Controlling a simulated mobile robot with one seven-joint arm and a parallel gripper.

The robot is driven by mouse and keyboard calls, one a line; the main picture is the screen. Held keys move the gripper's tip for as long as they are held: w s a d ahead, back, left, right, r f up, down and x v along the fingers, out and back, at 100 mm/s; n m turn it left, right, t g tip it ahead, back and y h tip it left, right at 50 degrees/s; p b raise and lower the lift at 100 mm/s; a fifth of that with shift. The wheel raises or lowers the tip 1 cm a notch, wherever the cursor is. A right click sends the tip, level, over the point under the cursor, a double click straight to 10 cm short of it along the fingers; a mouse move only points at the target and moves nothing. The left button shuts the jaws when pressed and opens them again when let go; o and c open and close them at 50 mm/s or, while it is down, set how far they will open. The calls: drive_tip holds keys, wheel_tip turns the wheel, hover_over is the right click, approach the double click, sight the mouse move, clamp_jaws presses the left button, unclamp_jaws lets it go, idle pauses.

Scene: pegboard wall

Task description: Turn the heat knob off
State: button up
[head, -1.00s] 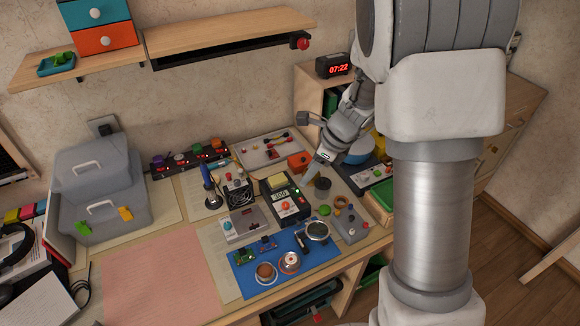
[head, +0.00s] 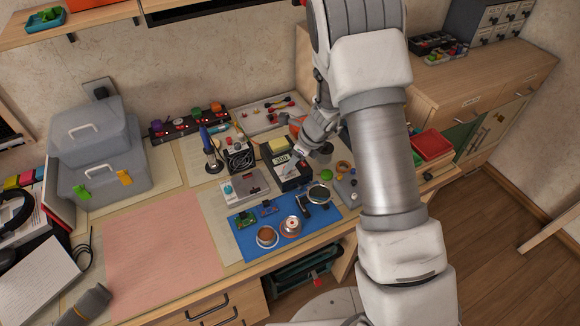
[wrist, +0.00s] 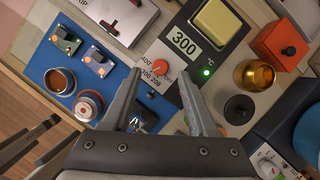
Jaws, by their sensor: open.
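The soldering station (head: 283,163) is a dark box with a yellow top pad and a display reading 300 °C; it also shows in the wrist view (wrist: 184,42). Its heat knob (wrist: 160,67) is a small red dial with a white pointer, beside the marks 200, 300 and 400. A green light (wrist: 206,71) glows near the display. My gripper (wrist: 159,74) is open and empty, its two fingers on either side of the knob in the wrist view. I cannot tell whether they touch it. In the head view my gripper (head: 301,152) is over the station's right side.
A blue mat (head: 240,222) with small boards and two round tins lies in front of the station. A fan unit (head: 239,160) stands to its left. In the wrist view an orange box (wrist: 280,45) and a brass cup (wrist: 254,76) are close on the right.

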drive_tip(key=shift+x, duration=1.2)
clamp_jaws()
